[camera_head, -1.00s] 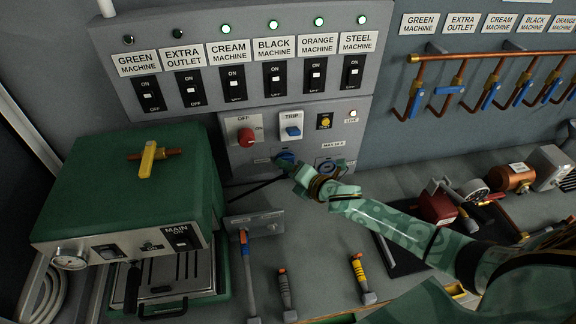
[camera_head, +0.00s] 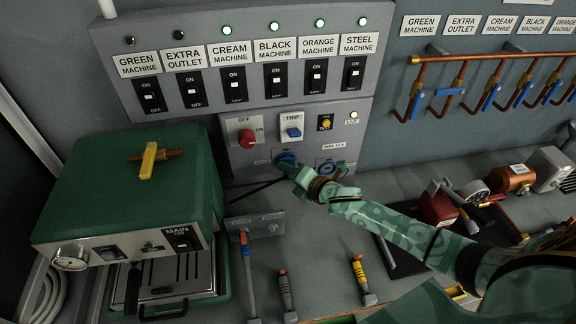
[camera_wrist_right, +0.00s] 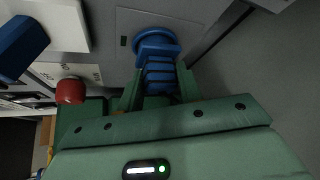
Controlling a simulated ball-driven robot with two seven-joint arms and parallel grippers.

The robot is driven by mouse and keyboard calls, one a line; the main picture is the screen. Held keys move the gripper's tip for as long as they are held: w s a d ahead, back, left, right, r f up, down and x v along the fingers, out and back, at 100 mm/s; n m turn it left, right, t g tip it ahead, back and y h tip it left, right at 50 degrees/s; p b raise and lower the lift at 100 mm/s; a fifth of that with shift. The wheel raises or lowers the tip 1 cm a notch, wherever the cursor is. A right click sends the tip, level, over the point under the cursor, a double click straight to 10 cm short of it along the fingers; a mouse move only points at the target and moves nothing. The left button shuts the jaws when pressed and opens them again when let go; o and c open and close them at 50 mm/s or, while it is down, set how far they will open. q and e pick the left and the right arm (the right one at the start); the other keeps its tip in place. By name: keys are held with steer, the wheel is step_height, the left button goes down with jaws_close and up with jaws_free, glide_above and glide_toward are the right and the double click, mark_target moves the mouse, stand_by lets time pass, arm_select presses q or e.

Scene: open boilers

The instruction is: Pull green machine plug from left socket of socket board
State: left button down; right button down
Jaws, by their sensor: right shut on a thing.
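The grey socket board (camera_head: 238,159) is below the breaker row in the head view. A blue plug (camera_wrist_right: 158,62) sits at its left socket, and the collar against the plate shows in the wrist view. My right gripper (camera_head: 288,169) is at that socket. In the wrist view its fingers (camera_wrist_right: 160,88) are shut on the plug's ribbed blue body, one on each side. A dark cable (camera_head: 255,190) runs from near the plug towards the green machine (camera_head: 120,190). How deep the plug sits cannot be told. My left gripper is not in view.
Above the sockets are a red knob (camera_head: 247,138), a blue trip switch (camera_head: 292,132) and a yellow knob (camera_head: 325,123). The right socket (camera_head: 326,166) is close beside my gripper.

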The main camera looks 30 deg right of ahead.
steer(key=shift+r, duration=0.15)
stand_by(0.4)
steer(key=shift+s, duration=0.1)
steer(key=shift+s, duration=0.2)
steer(key=shift+s+a+p, duration=0.1)
steer(key=shift+p, duration=0.2)
steer(key=shift+s+a+p, duration=0.25)
steer(key=shift+s+p, duration=0.05)
steer(key=shift+s, duration=0.65)
steer(key=shift+s+a+p, duration=0.2)
steer(key=shift+s+p, duration=0.1)
steer(key=shift+s, duration=0.65)
